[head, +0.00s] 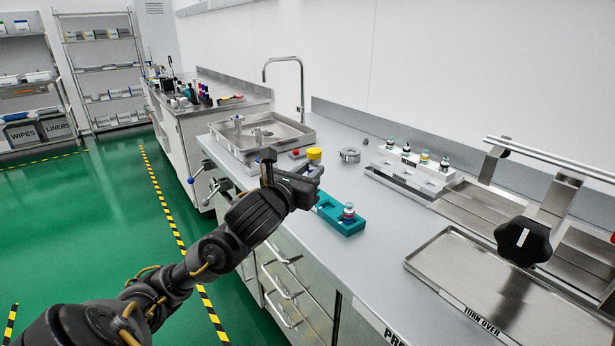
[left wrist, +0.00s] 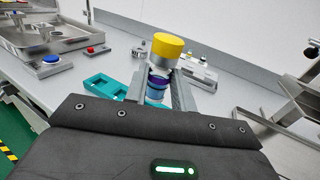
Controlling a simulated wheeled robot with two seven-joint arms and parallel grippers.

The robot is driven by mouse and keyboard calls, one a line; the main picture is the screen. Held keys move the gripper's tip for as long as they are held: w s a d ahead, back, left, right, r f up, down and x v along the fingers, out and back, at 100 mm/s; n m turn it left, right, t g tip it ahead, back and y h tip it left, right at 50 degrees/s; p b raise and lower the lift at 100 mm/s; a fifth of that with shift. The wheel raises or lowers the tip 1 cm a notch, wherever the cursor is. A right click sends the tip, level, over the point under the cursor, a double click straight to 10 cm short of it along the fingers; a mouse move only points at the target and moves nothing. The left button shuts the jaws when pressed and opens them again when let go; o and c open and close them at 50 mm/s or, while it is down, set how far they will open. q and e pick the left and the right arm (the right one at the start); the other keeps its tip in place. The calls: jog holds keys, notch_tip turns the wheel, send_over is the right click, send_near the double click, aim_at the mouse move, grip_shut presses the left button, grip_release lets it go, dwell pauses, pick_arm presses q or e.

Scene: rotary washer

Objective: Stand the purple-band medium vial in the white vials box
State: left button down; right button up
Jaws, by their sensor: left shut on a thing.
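My left gripper (head: 308,172) is shut on the purple-band vial (left wrist: 158,76), which has a yellow cap (left wrist: 167,44). The vial is held above the bench, and its cap shows above the fingers in the head view (head: 314,155). In the left wrist view the vial sits between the two fingers, a purple band showing below its cap. The white vials box (head: 408,176) stands to the right of the gripper on the bench, with several capped vials along its back; it shows partly behind the vial in the left wrist view (left wrist: 200,75). My right gripper is not in view.
A steel tray (head: 490,290) and black knob (head: 523,241) are at right. A sink tray (head: 262,135) is at left.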

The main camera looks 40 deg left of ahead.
pick_arm(q)
jog(key=shift+d, duration=0.1)
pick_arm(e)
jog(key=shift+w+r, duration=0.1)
pick_arm(q)
jog(key=shift+w+d, duration=0.1)
jog(key=shift+d, duration=0.05)
jog(key=s+d+f+m+g+h+p, duration=0.1)
jog(key=s+d+f+m+h+p, duration=0.2)
jog(key=d, duration=0.4)
jog(key=s+d+f+m+g+h+p, duration=0.1)
jog(key=s+d+f+m+h+p, duration=0.3)
jog(key=d+f+h, duration=0.3)
jog(key=shift+s+d+f+m+h+p, duration=0.3)
jog(key=shift+s+f+h+p, duration=0.1)
jog(key=shift+s+h+p, duration=0.45)
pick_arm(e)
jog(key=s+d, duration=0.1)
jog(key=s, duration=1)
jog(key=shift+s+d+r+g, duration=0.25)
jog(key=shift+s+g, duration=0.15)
